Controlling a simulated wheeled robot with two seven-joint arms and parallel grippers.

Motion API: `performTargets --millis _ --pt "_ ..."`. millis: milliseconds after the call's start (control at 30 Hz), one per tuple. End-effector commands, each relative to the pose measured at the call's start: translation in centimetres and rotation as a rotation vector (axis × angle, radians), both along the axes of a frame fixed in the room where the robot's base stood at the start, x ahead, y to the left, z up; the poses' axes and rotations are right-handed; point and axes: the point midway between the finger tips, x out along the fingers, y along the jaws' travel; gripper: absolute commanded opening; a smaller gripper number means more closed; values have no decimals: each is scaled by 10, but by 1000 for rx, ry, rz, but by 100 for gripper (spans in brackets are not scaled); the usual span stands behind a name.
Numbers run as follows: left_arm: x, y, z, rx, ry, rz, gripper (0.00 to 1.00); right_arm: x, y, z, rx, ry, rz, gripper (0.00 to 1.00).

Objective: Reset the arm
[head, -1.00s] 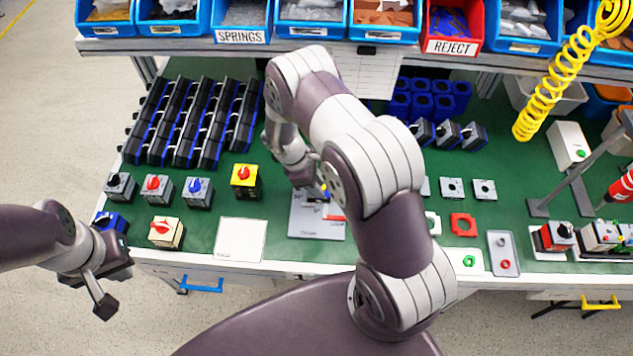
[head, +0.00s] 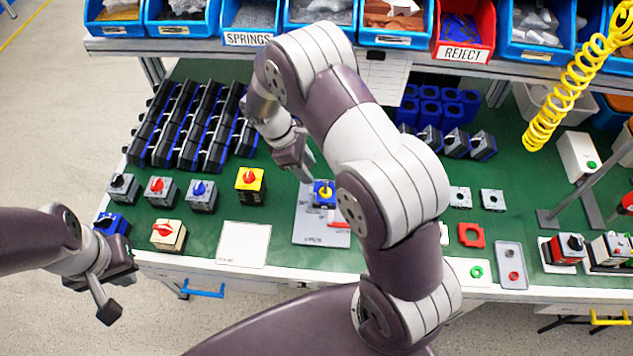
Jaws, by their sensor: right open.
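My right arm reaches from the lower right up over the middle of the green bench. Its gripper (head: 303,172) is open and empty, just up and left of a blue block with a yellow top (head: 324,193). The block sits on a grey fixture plate (head: 308,237) with a red lever (head: 340,225). My left gripper (head: 110,291) hangs at the left, in front of the bench's front edge. Its fingers show only in part, and whether they are open is unclear.
Several rotary switches, including a yellow one (head: 250,184) and a cream one (head: 168,234), stand left of the fixture. A white card (head: 243,244) lies beside it. Black-blue racks (head: 195,125) fill the back left. A yellow coiled hose (head: 570,85) hangs at the right.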

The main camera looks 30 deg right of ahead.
Motion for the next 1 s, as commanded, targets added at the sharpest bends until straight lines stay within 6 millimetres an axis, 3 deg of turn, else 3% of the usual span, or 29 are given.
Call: performTargets --millis 200,400,500,600,800,900,1000 --pt "0 0 -5 0 0 0 0 4 8 21 -1 3 -1 40" --pt "0 0 -4 0 0 0 0 3 8 22 -2 3 -6 40" --pt "0 0 -4 0 0 0 0 3 14 13 14 -56 -111 40" --pt "0 0 -4 0 0 0 0 -28 27 11 66 -123 -331 40" --pt "0 0 -4 0 0 0 0 -97 37 60 186 -317 -809 40" --pt "0 0 -4 0 0 0 0 -128 34 80 232 -388 -946 40" --pt "0 0 -4 0 0 0 0 -142 31 97 260 -436 -980 40"
